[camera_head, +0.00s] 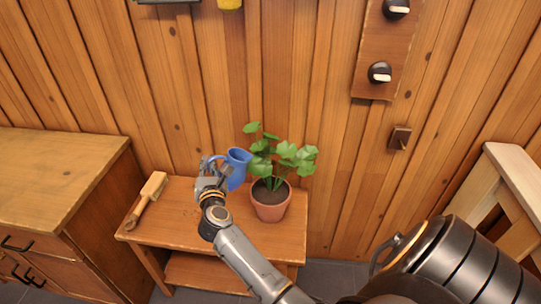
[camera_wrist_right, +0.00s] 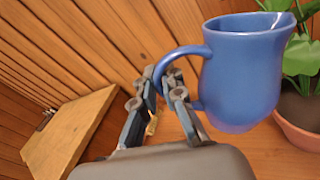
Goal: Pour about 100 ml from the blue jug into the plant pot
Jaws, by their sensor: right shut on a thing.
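The blue jug (camera_head: 237,167) is close to upright at the shelf table, just left of the plant pot. My right gripper (camera_head: 211,175) is at its left side, shut on its handle. In the right wrist view the blue jug (camera_wrist_right: 243,75) fills the right part, and its handle runs between the fingers of my right gripper (camera_wrist_right: 166,88). I cannot tell whether its base touches the table, and its contents are hidden. The terracotta plant pot (camera_head: 270,203) holds dark soil and a leafy green plant; its rim shows in the wrist view (camera_wrist_right: 300,138). My left gripper is not in view.
The small wooden table (camera_head: 180,228) carries a wooden brush (camera_head: 148,196) on its left. A wooden cabinet (camera_head: 60,165) stands further left. A plank wall (camera_head: 330,140) is close behind, with a knob panel (camera_head: 372,48). A pale wooden frame (camera_head: 515,180) is at right.

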